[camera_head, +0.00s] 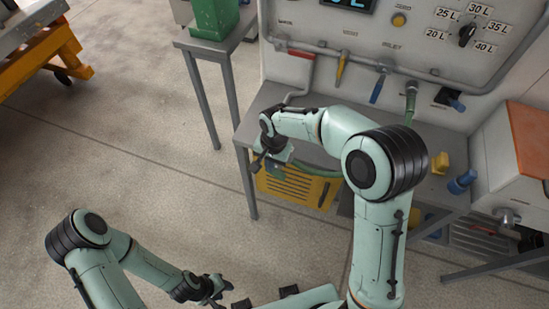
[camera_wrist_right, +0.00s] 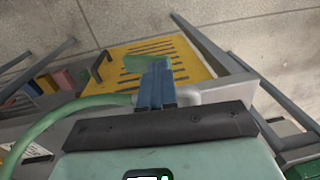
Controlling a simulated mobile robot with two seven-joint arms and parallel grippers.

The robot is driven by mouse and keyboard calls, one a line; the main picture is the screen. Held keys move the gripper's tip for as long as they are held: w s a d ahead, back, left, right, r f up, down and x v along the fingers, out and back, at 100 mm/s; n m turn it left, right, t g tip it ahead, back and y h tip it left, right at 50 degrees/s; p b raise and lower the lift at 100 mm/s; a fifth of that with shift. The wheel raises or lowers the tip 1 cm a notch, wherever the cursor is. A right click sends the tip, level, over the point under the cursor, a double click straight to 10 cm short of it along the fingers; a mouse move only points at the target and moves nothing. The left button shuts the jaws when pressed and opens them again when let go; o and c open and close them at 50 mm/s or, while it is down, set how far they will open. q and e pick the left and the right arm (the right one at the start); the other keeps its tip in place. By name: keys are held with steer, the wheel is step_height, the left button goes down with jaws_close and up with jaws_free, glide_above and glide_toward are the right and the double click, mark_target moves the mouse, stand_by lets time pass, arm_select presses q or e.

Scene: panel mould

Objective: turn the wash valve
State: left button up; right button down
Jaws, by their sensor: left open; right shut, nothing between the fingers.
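Small valve levers hang on the pale panel: a red lever (camera_head: 300,53) at the left lies level, and a yellow lever (camera_head: 341,68) and a blue lever (camera_head: 377,88) hang down. The labels by them are too small to read surely, so I cannot tell which is the wash valve. My right gripper (camera_head: 260,162) is shut and empty at the bench's front left edge, below and apart from the levers. In the right wrist view its fingers (camera_wrist_right: 157,82) point toward a yellow slotted plate. My left gripper (camera_head: 218,290) is open and empty, low over the floor.
The grey bench (camera_head: 262,103) carries a green hose (camera_head: 315,170) near my right arm. The yellow slotted plate (camera_head: 292,187) is below the bench top.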

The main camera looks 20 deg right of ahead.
steer(key=shift+w+a+f, duration=0.1)
steer(key=shift+a+f, duration=0.05)
steer(key=shift+a, duration=0.05)
steer(key=shift+a+f, duration=0.25)
steer(key=shift+a, duration=0.05)
steer(key=shift+w+a+f, duration=0.15)
steer(key=shift+w+a, duration=0.1)
steer(key=shift+w, duration=0.05)
stand_by(0.5)
